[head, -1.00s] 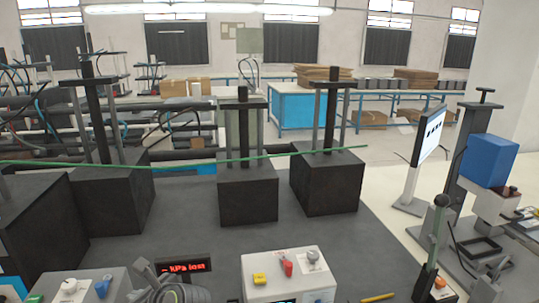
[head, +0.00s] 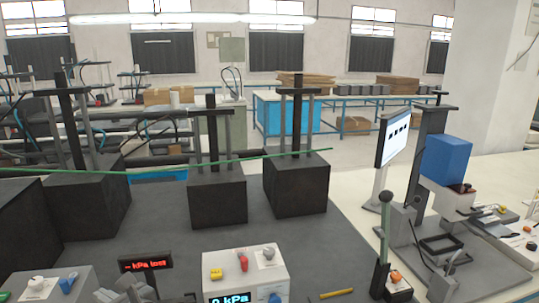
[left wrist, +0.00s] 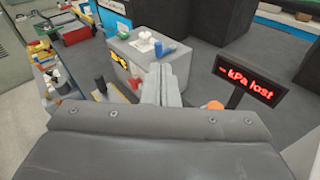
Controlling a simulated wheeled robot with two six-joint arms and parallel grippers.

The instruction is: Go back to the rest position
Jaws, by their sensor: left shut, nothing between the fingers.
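My left gripper (head: 128,290) shows at the bottom left of the head view, partly cut off by the lower edge. In the left wrist view its grey fingers (left wrist: 161,86) are together with nothing between them. They lie in front of a white control box (left wrist: 140,45) in that picture; I cannot tell the distance. The same kind of box (head: 245,272), with yellow, red and white controls and a "kPa" readout, stands right of the gripper in the head view. My right gripper is in neither view.
A small display reading "kPa lost" (head: 146,263) stands close beside my left gripper; it also shows in the left wrist view (left wrist: 247,83). Black blocks with posts (head: 217,197) stand farther back, with a green line (head: 240,160) across them. A lever (head: 385,235) stands at the right.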

